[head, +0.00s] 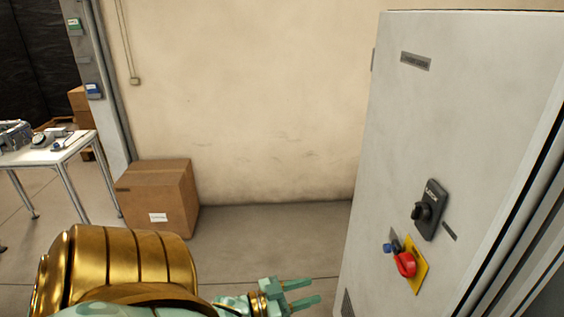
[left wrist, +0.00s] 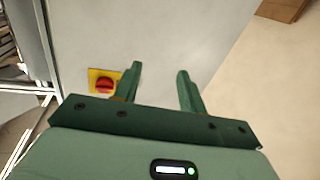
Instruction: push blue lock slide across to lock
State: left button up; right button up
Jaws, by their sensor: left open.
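The blue lock slide (head: 388,248) is a small blue knob at the left of a red rotary handle (head: 405,263) on a yellow plate (head: 419,270), low on the grey cabinet's face. In the left wrist view the red handle (left wrist: 105,85) and yellow plate (left wrist: 92,78) show left of my fingers; the blue slide cannot be made out there. My left gripper (head: 310,292) is open and empty, left of the cabinet and below the slide, apart from it. It also shows in the left wrist view (left wrist: 158,85) with its fingers spread. My right gripper is not in view.
The grey cabinet (head: 455,95) fills the right side, with a black rotary switch (head: 428,210) above the yellow plate. A cardboard box (head: 158,197) stands by the wall. A white table (head: 50,150) with tools is at the far left. The floor between box and cabinet is clear.

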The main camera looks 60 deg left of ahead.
aim_at(398, 231)
pick_arm(q)
jog(key=s+a+f+g+y+p, duration=0.1)
jog(key=s+a+f+g+y, duration=0.2)
jog(key=f, duration=0.5)
jog(key=shift+s+a+m+g+p, duration=0.3)
jog(key=shift+s+a+g, duration=0.1)
jog(key=shift+s+a, duration=0.15)
